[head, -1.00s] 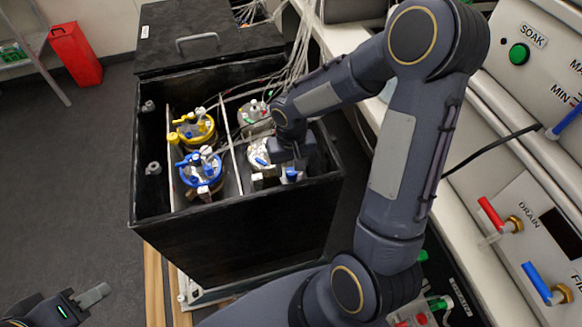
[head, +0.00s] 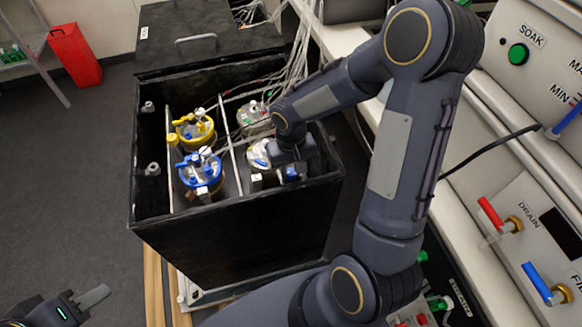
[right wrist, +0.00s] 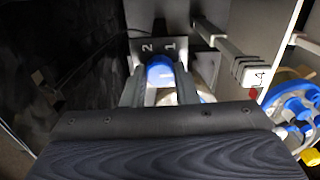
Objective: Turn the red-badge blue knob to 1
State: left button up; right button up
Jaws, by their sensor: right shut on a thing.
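In the right wrist view, a blue knob (right wrist: 160,71) sits between the two fingers of my right gripper (right wrist: 160,92), which is shut on it. My left gripper (head: 92,298) is empty at the lower left.
A blue-topped vessel (head: 201,172) and a yellow-topped vessel (head: 194,130) stand left of a white divider (head: 232,155). Tubes and cables run over the box. At the right is a bench with a red drain handle (head: 490,214) and a blue handle (head: 537,281).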

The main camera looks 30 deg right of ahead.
aim_at(291, 172)
jog(key=n, duration=1.1)
jog(key=shift+p, duration=0.4)
jog(key=shift+n, duration=0.4)
jog(key=o, duration=1)
notch_tip(291, 172, up, 8)
jog(key=shift+f+p, duration=0.1)
jog(key=shift+p, duration=0.3)
